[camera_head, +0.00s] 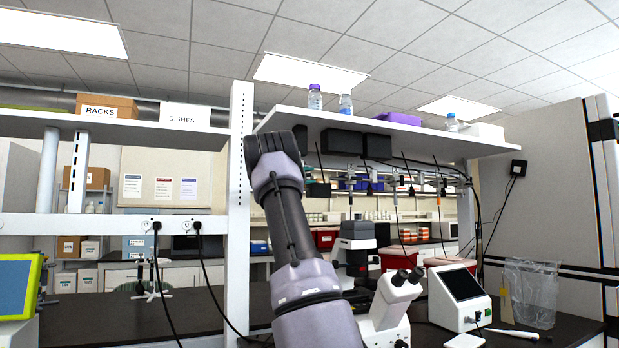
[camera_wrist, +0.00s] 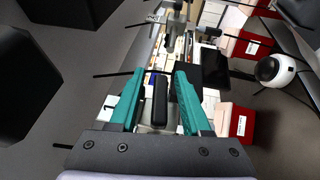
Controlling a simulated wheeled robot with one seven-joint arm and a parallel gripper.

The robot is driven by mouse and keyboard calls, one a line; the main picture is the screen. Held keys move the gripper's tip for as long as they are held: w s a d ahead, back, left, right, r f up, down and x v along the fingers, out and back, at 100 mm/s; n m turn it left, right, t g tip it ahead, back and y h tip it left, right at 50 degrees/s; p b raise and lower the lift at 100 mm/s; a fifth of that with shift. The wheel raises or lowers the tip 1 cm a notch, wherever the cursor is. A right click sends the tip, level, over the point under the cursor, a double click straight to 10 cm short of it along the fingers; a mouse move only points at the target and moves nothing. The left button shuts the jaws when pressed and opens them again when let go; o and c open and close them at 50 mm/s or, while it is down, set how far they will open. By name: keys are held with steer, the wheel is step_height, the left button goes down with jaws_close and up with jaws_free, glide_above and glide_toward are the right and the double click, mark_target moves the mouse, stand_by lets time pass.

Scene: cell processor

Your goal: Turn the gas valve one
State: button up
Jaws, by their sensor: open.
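In the wrist view my gripper (camera_wrist: 160,73) has two teal fingers spread apart. A black, rounded, bar-shaped handle (camera_wrist: 160,100) shows between them with a gap on each side, so it is not clamped. It looks like the handle of a gas valve, and a white tag with what looks like a "1" (camera_wrist: 108,106) is just left of it. How deep the handle sits between the fingers I cannot tell. In the head view my arm rises to the shelf and my gripper is out of sight. Small valve fittings hang under the shelf there, too small to tell apart.
The upper shelf (camera_head: 400,131) carries bottles and a purple box. Black boxes (camera_head: 342,142) hang under its front edge, close to my arm. A white post (camera_head: 240,200) stands left of my arm. Below are a microscope (camera_head: 388,305) and a screen device (camera_head: 460,298).

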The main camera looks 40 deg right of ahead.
steer(key=shift+d, duration=0.15)
jaws_close()
steer(key=shift+f+m+y, duration=0.2)
steer(key=shift+m+y, duration=0.1)
steer(key=shift+y, duration=0.5)
jaws_free()
steer(key=s+a, duration=0.1)
steer(key=a, duration=0.9)
steer(key=shift+s+a, duration=0.3)
steer(key=shift+s, duration=0.05)
